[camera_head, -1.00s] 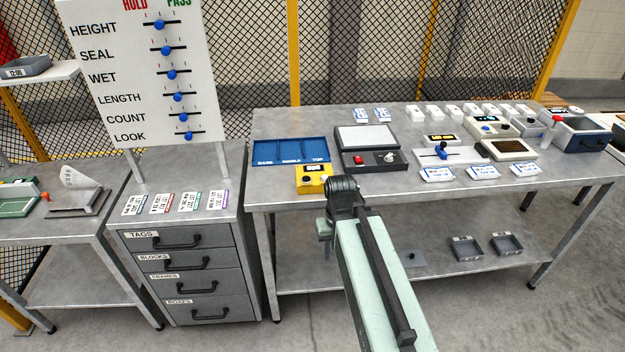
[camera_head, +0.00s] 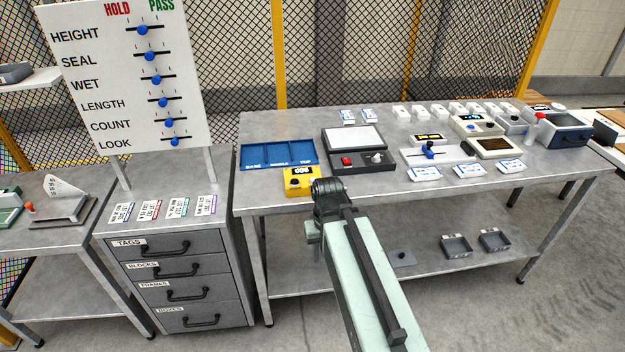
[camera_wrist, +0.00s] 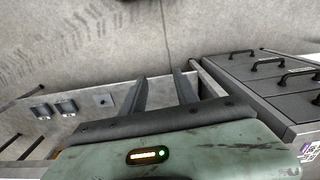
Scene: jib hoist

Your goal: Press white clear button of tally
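The tally looks to be the yellow box (camera_head: 299,181) with a small dark display, at the front left edge of the long table in the head view. Its white clear button is too small to make out. My gripper (camera_wrist: 160,80) shows in the wrist view with its two dark fingers apart and nothing between them. In the head view my wrist is just right of the yellow box, in front of the table edge. The fingers are mostly hidden there. The tally does not show in the wrist view.
A blue three-part tray (camera_head: 279,155) lies behind the yellow box. A dark console (camera_head: 377,160) with a red button is close to its right. The long table (camera_head: 262,205) has a lower shelf with small grey trays (camera_head: 456,246). A drawer cabinet (camera_head: 180,270) stands at left.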

